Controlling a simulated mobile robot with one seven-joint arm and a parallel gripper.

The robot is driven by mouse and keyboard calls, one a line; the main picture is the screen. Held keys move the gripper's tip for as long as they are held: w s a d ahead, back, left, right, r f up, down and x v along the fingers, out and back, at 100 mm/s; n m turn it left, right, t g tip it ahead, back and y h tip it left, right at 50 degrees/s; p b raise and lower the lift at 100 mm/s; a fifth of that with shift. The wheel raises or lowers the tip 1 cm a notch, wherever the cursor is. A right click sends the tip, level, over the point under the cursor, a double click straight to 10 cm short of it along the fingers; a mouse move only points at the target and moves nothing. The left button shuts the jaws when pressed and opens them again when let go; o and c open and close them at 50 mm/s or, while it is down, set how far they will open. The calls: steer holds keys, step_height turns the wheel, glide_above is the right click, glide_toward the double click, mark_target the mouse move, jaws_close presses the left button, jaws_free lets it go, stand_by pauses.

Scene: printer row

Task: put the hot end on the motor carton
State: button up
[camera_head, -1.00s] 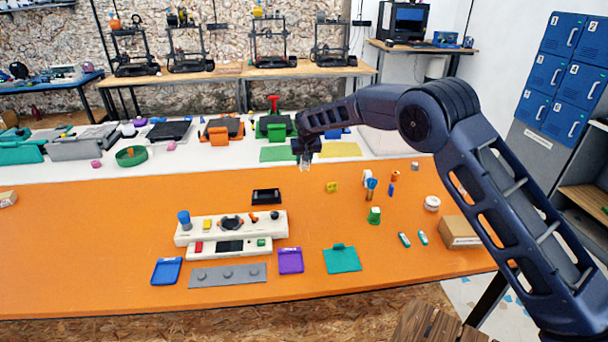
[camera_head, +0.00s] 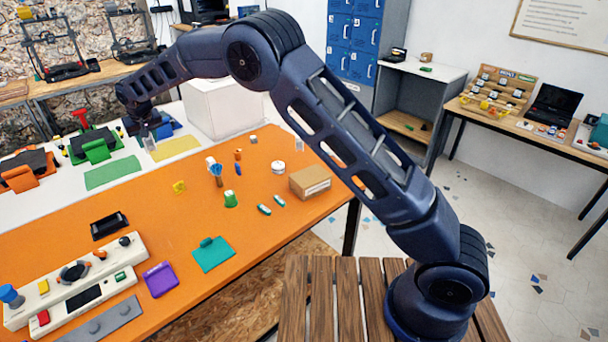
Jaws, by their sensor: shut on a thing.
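My gripper (camera_head: 147,138) is at the upper left, at the end of my outstretched arm. It is shut on a small pale grey piece (camera_head: 150,144), which looks like the hot end; the fingers hide much of it. The piece shows beside the left edge of a yellow mat. The motor carton appears to be the brown cardboard box (camera_head: 310,181) at the right end of the orange table. Its top looks bare. The gripper is well to the left of the carton and farther back.
Small parts, including a green-based piece (camera_head: 231,200), a blue funnel-like piece (camera_head: 217,172) and a white roll (camera_head: 278,167), stand on the orange table left of the carton. A large white box (camera_head: 222,106) stands behind. A wooden slatted surface (camera_head: 315,300) is in front.

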steer(key=w+d+r+m, duration=0.1)
steer(key=w+d+r, duration=0.15)
steer(key=d, duration=0.45)
steer(key=w+d+r+m, duration=0.1)
steer(key=w+d, duration=0.3)
steer(key=d, duration=0.3)
steer(key=r+m+t+h, duration=0.1)
steer(key=m+h, duration=0.2)
steer(key=m, duration=0.4)
glide_above(310, 172)
steer(key=s, duration=0.2)
step_height(310, 172, down, 19)
steer(key=shift+d+f, duration=0.1)
steer(key=shift+f, duration=0.1)
steer(key=o, duration=0.6)
steer(key=shift+f, duration=0.15)
steer(key=shift+c, duration=0.2)
steer(key=o, duration=0.4)
